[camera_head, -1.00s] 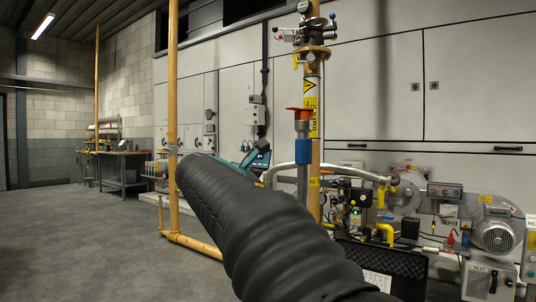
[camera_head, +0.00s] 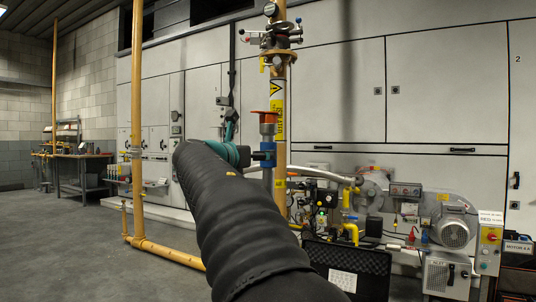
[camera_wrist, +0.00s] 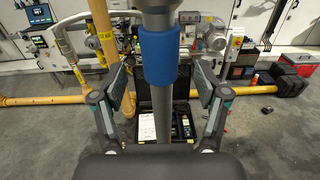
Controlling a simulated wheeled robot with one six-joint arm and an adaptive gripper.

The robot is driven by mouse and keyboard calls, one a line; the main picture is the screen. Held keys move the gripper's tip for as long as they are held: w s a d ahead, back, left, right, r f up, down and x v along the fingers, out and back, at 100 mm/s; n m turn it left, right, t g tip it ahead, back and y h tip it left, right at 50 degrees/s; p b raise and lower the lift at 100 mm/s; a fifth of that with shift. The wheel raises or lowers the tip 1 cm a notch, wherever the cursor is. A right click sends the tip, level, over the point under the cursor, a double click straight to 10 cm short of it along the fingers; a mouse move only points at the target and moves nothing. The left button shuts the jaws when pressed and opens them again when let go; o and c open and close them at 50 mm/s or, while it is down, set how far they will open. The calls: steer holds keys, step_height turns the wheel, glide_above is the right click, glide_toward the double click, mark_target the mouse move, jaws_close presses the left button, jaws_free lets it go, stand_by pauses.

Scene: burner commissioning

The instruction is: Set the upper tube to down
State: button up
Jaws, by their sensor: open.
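In the wrist view the blue sleeve (camera_wrist: 159,55) is at the upper centre, with grey tube above and a thinner grey tube below. My gripper (camera_wrist: 161,86) is open, one finger on each side of the tube at about the sleeve's height, with gaps on both sides. In the head view my gripper (camera_head: 243,155) is at the sleeve's left, partly hidden by my black-covered arm.
The yellow gas pipe (camera_head: 278,88) rises close behind the tube. Behind are a burner with a grey motor (camera_head: 451,230) and fittings. An open black case (camera_head: 374,266) lies low in front. Another yellow pipe (camera_head: 137,100) stands left. The grey floor at left is clear.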

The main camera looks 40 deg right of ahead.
steer(key=x, duration=0.6)
jaws_close()
steer(key=shift+f, duration=0.15)
